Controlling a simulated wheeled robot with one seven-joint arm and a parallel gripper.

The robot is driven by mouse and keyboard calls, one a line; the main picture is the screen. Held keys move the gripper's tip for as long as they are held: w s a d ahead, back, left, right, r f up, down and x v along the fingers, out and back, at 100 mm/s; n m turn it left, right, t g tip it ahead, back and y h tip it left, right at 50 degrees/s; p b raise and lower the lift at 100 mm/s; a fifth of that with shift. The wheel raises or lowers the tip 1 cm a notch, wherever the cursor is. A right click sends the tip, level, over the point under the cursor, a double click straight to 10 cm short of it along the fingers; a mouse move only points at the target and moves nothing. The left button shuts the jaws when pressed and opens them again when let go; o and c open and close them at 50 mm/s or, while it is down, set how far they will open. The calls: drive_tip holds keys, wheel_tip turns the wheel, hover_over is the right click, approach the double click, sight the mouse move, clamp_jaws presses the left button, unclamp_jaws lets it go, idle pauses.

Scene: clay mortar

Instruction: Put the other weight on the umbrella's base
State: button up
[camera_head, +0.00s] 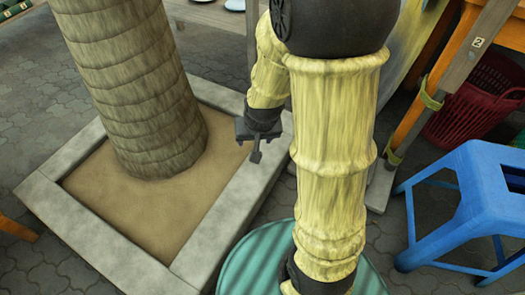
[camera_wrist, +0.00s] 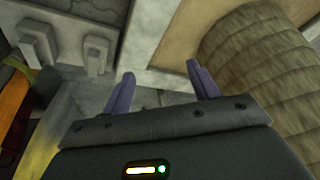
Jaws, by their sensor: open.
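My gripper (camera_head: 256,150) hangs over the near right edge of the planter in the head view, beside the trunk. In the wrist view its two purple fingers (camera_wrist: 163,85) stand wide apart with nothing between them. Two pale grey blocky shapes (camera_wrist: 96,52) show at the upper left of the wrist view, left of the fingers; I cannot tell whether they are weights. A pale grey slab (camera_head: 381,187) lies on the paving behind my arm in the head view, mostly hidden. It may be the umbrella's base, but I cannot tell.
A thick trunk (camera_head: 140,85) rises from the sandy planter with a stone rim (camera_head: 232,222). A blue stool (camera_head: 475,200) stands at right, with a red basket (camera_head: 480,100) behind it. An orange post (camera_head: 425,95) leans near it. Paving (camera_head: 40,115) is clear at left.

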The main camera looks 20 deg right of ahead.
drive_tip(key=s+r+n+g, duration=0.1)
drive_tip(key=s+r+n, duration=0.1)
drive_tip(key=s, duration=0.5)
drive_tip(key=shift+s+a+r, duration=0.3)
drive_tip(key=shift+a+r, duration=0.05)
drive_tip(key=shift+r, duration=0.45)
wheel_tip(320, 180, up, 18)
drive_tip(key=p, duration=1.7)
drive_tip(key=shift+f, duration=0.25)
